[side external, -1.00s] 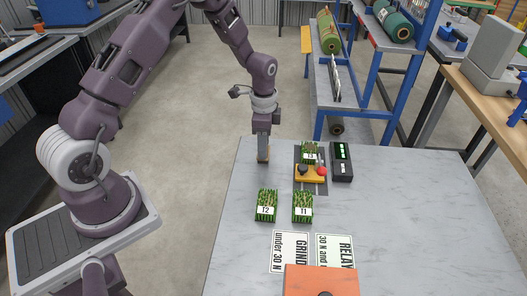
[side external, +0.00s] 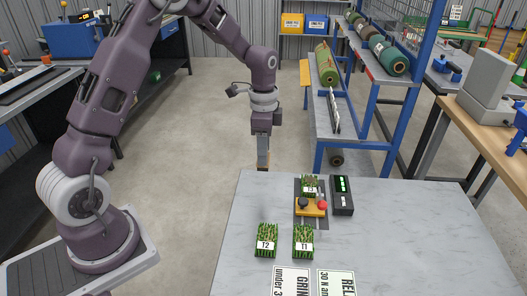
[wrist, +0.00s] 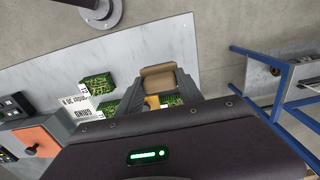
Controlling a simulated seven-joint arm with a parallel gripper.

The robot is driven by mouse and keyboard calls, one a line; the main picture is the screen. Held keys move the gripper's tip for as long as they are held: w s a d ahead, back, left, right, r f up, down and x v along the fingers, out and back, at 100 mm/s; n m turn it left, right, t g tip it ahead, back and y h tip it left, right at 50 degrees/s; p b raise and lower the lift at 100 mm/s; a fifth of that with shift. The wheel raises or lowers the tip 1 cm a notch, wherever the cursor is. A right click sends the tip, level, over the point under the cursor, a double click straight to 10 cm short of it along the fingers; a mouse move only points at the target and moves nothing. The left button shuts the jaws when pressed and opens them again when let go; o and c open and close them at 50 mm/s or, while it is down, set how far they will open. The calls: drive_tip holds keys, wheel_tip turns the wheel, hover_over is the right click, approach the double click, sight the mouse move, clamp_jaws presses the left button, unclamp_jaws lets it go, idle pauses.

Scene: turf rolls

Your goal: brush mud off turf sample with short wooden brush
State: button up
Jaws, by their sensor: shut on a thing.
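My gripper (side external: 263,153) is shut on the short wooden brush (side external: 263,167), at the table's far left edge. In the wrist view the brush (wrist: 158,77) is a tan block between the fingers; its bristles cannot be made out. Turf sample T3 (side external: 310,186), its label hard to read, sits behind a yellow clamp fixture (side external: 312,208) with a black and a red knob, right of my gripper. Its top looks green and brownish. Turf samples T2 (side external: 266,240) and T1 (side external: 303,241) stand nearer the camera, side by side.
A dark meter (side external: 342,195) with green lights stands right of the fixture. Two printed signs (side external: 291,282) lie at the front. An orange box (wrist: 35,141) shows in the wrist view. The marble table (side external: 420,230) is clear on its right. A blue rack (side external: 385,100) stands behind it.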

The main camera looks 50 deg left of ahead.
drive_tip(key=shift+c, duration=1.1)
drive_tip(key=shift+w, duration=0.25)
drive_tip(key=w+d+r, duration=0.1)
drive_tip(key=w+d, duration=0.2)
drive_tip(key=w, duration=0.4)
drive_tip(key=w+d+r, duration=0.1)
drive_tip(key=w+d, duration=0.1)
drive_tip(key=w, duration=0.4)
drive_tip(key=shift+d+f, duration=0.15)
drive_tip(key=shift+f, duration=2.05)
drive_tip(key=shift+d+f, duration=0.15)
drive_tip(key=shift+f, duration=2)
drive_tip(key=shift+s+d, duration=2.15)
drive_tip(key=shift+s, duration=0.15)
drive_tip(key=shift+w+a, duration=2.2)
drive_tip(key=shift+w, duration=0.05)
drive_tip(key=shift+w+d+r, duration=0.1)
drive_tip(key=shift+s+d, duration=2.15)
drive_tip(key=shift+s, duration=0.1)
drive_tip(key=shift+w+a, duration=2.2)
drive_tip(key=shift+w+a+r, duration=0.1)
drive_tip(key=shift+w, duration=0.05)
drive_tip(key=shift+r, duration=0.9)
wheel_tip(320, 180, up, 6)
